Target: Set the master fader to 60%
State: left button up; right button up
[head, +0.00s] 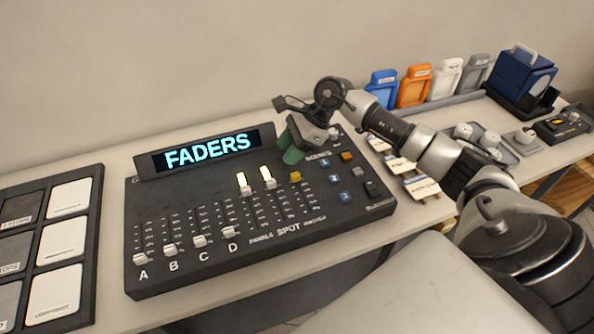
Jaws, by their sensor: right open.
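The fader console (190,275) lies on the table with its display reading "FADERS". The master fader's yellow cap (295,177) is the rightmost of the fader row and sits in the upper part of its track, above the small label that seems to read "MASTER". My right gripper (293,154), with green fingertips, is over the console's upper part, just behind the yellow cap in the picture. It is open and appears apart from the cap; its exact height is hard to tell. My left gripper is not in view.
Faders A to D have pale caps low in their tracks; the PANELS (245,187) and SPOT (269,180) caps stand higher, close left of the yellow one. Scene buttons (346,197) lie to the right. A pad panel (62,240) is at far left.

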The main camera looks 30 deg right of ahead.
aim_at(296, 174)
jog(key=s+d+g+h, duration=0.1)
jog(key=d+h, duration=0.2)
jog(key=d, duration=0.3)
jog(key=shift+n, duration=0.3)
jog(key=p+x, duration=0.1)
jog(key=x, duration=0.3)
jog(key=p+x, duration=0.2)
jog(key=x, duration=0.3)
jog(key=shift+s+a+f, duration=0.1)
jog(key=shift+a, duration=0.2)
jog(key=shift+a+f, duration=0.1)
jog(key=shift+f, duration=0.3)
jog(key=shift+c, duration=0.4)
grip_shut()
